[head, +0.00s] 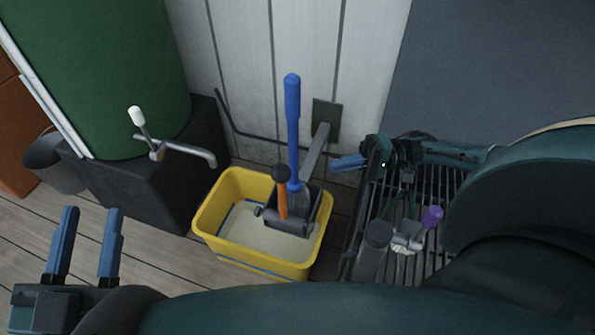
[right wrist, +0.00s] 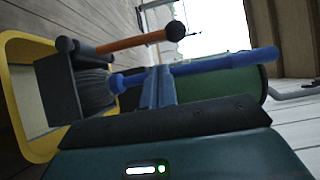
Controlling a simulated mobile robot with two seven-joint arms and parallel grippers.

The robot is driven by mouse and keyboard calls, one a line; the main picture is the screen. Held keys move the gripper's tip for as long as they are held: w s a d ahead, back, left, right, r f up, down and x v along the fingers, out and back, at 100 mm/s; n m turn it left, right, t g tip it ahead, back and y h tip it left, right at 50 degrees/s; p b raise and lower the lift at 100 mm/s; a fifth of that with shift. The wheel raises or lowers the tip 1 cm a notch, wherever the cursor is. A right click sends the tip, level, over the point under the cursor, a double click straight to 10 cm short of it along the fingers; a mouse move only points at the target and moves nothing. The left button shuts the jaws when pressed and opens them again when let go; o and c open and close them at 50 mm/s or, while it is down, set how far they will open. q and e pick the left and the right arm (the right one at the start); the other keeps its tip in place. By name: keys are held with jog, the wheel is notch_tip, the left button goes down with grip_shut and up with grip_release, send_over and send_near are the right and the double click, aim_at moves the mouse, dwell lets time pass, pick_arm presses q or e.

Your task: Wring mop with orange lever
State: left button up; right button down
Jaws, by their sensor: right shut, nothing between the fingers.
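The orange lever (head: 282,200) with a dark knob stands nearly upright on the dark grey wringer (head: 312,205), at the back right of the yellow bucket (head: 209,218). The mop (head: 292,105) stands with its blue handle up and its grey head in the wringer. In the right wrist view the lever (right wrist: 130,42) and the mop handle (right wrist: 225,63) show side by side. My right gripper (head: 336,165) is shut and empty, right of the mop handle and apart from the lever. My left gripper (head: 92,209) is open and empty at the lower left, far from the bucket.
A green barrel (head: 105,75) on a black stand, with a tap (head: 185,150), is left of the bucket. A wall bracket (head: 318,150) reaches toward the mop. A slatted rack (head: 425,262) holding a purple-handled item (head: 432,216) is at right. Floor before the left gripper is clear.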

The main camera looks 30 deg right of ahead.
aim_at(293, 159)
pick_arm(q)
jog(key=shift+w+a+r+m+t+h+b, duration=0.1)
jog(key=shift+w+r+m+t+h+b, duration=0.1)
jog(key=shift+r+m+h+b, duration=0.35)
jog(key=shift+w+r+m+t+h+b, duration=0.1)
jog(key=shift+r+m+t+h+b, duration=0.1)
jog(key=shift+r+m+h+b, duration=0.3)
pick_arm(e)
jog(key=x, duration=1)
pick_arm(q)
jog(key=shift+r+p, duration=0.3)
